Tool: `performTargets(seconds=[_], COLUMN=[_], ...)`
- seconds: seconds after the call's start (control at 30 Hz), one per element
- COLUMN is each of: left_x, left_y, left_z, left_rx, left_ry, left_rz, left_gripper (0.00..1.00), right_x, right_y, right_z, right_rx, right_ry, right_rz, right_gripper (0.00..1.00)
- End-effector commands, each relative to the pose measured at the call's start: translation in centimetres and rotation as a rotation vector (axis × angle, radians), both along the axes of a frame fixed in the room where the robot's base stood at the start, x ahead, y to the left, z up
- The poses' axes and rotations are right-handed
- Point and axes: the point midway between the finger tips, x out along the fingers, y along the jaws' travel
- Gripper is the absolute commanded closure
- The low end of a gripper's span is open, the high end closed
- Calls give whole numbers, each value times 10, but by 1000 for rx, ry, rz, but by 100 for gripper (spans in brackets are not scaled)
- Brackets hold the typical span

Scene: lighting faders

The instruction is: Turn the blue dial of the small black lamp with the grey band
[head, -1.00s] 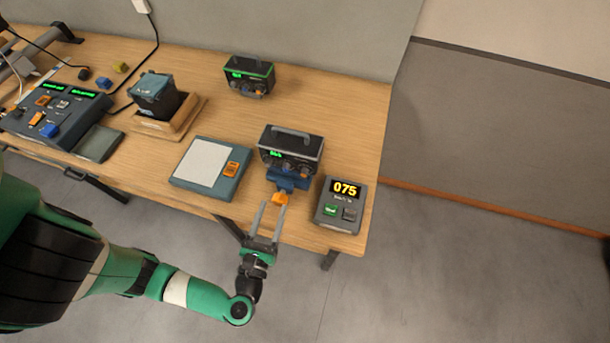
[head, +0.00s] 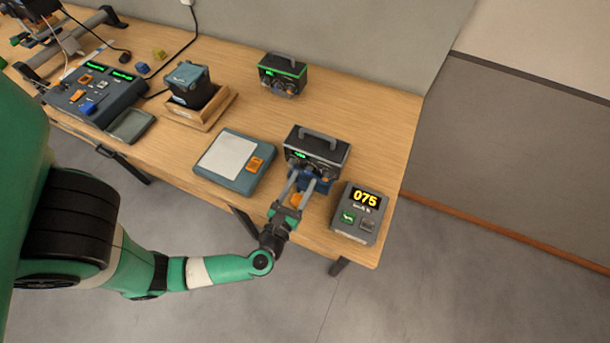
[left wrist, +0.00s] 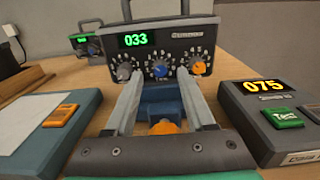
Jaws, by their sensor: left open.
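The small black lamp with the grey band (head: 318,147) stands near the front right of the table with its handle up. In the left wrist view the lamp (left wrist: 225,35) shows a green "033" display (left wrist: 135,39) and a row of three dials: grey on the left, blue (left wrist: 160,69) in the middle, orange (left wrist: 199,67) on the right. My left gripper (head: 304,176) is open in front of the lamp's face. In the left wrist view its fingers (left wrist: 160,75) stand to either side of the blue dial, with a gap around it; I cannot tell if they touch it. My right gripper is not in view.
A blue block-like piece with an orange part (left wrist: 163,127) sits below the fingers. A grey box reading "075" (head: 357,213) stands close on the right. A flat pad with an orange switch (head: 233,162) lies left. A green-banded lamp (head: 282,75) stands behind.

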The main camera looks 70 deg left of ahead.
Motion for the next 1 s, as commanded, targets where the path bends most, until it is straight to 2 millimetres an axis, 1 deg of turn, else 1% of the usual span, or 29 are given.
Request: performTargets(seconds=[0.03, 0.2, 0.5, 0.57, 0.6, 0.67, 0.8, 1.0], left_x=[5, 15, 18, 18, 18, 18, 18, 17], left_y=[6, 17, 18, 18, 18, 18, 18, 18], left_z=[0, 0, 0, 0, 0, 0, 0, 0], left_rx=[0, 0, 0, 0, 0, 0, 0, 0], left_ry=[-1, 0, 0, 0, 0, 0, 0, 0], left_rz=[7, 2, -2, -2, -2, -2, -1, -1], left_gripper=[45, 45, 45, 56, 64, 74, 100, 100], right_x=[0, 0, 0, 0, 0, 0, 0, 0], right_y=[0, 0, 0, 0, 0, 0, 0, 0], right_z=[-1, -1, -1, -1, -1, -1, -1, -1], right_rx=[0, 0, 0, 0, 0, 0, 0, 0], right_ry=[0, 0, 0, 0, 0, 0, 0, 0], right_rz=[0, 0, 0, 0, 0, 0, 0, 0], right_gripper=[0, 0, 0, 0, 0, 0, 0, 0])
